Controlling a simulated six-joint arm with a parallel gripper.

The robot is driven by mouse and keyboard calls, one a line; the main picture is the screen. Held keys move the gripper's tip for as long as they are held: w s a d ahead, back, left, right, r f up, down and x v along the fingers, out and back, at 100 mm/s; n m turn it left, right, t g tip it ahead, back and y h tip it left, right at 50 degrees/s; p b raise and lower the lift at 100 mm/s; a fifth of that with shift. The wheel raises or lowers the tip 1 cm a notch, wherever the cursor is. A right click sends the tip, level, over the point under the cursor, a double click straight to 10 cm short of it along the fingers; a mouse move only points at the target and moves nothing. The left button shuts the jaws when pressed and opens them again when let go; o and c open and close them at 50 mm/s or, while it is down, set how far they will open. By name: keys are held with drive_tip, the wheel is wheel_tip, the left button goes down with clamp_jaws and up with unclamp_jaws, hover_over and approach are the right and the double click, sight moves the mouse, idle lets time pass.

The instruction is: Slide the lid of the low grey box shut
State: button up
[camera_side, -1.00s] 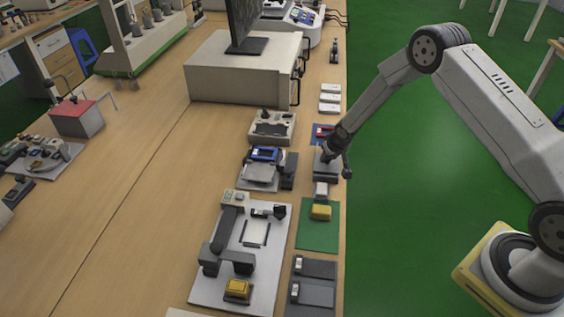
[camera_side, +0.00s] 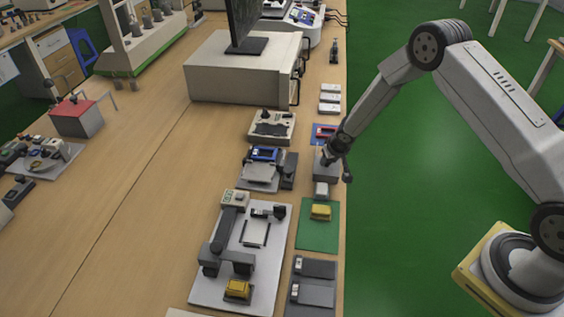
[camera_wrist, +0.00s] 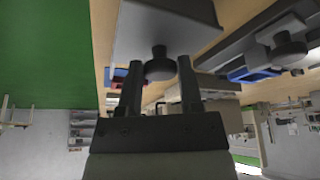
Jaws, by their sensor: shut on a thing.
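The low grey box (camera_side: 321,168) stands near the right edge of the bench in the side view, partly hidden by my gripper (camera_side: 338,162). In the wrist view a pale grey surface (camera_wrist: 150,30) of the box fills the top middle. A dark round knob (camera_wrist: 159,66) stands out from it, between my two dark fingers. My gripper (camera_wrist: 160,72) is shut on this knob. How far the lid covers the box cannot be told from these views.
A green mat (camera_side: 318,230) with a yellow block (camera_side: 320,212) lies in front of the box. A blue and grey device (camera_side: 262,165) stands to its left. White blocks (camera_side: 330,98) lie behind. The bench edge and green floor (camera_side: 430,220) are to the right.

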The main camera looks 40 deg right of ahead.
drive_tip(key=o, duration=0.7)
drive_tip(key=shift+a, duration=0.2)
drive_tip(key=shift+d, duration=0.1)
drive_tip(key=shift+r, duration=2.5)
